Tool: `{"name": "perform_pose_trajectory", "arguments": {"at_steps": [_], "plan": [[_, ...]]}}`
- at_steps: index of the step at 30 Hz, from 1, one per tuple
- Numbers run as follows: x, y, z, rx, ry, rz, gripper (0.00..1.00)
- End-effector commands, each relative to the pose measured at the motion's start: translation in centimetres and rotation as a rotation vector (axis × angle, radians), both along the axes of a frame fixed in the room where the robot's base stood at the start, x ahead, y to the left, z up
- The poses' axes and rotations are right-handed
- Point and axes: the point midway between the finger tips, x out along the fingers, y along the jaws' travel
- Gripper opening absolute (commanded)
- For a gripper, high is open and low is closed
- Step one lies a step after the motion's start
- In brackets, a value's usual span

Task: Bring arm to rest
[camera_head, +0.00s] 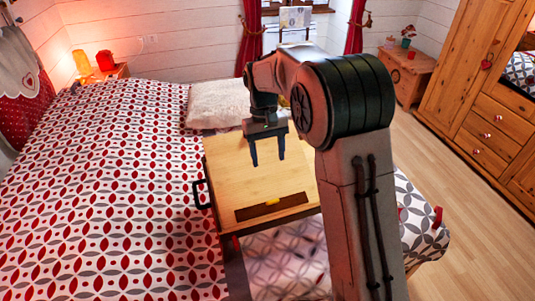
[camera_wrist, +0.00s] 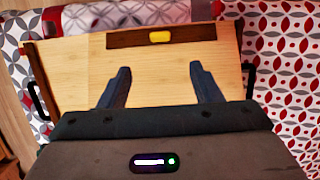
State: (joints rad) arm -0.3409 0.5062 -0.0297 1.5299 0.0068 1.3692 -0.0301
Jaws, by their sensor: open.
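My gripper (camera_head: 268,151) hangs pointing down above a light wooden tray table (camera_head: 225,157). Its two dark fingers are spread apart with nothing between them. In the wrist view my gripper (camera_wrist: 160,85) is also open and empty over the bare wooden top (camera_wrist: 75,68). A dark brown strip (camera_wrist: 125,40) with a small yellow object (camera_wrist: 160,36) on it runs along one edge of the top.
The tray table stands by a bed with a red, grey and white patterned cover (camera_head: 110,190). A pale pillow (camera_head: 217,103) lies behind it. A wooden wardrobe (camera_head: 480,80) and a small cabinet (camera_head: 405,75) stand at the right. Wooden floor (camera_head: 480,215) is clear there.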

Motion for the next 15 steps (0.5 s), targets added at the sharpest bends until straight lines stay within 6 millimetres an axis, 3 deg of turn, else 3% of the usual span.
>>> {"name": "perform_pose_trajectory", "arguments": {"at_steps": [11, 15], "plan": [[0.0, 0.0, 0.0, 0.000, -0.001, 0.000, 0.58], [-0.7, -0.9, 1.0, 0.008, -0.022, -0.014, 0.58]]}}
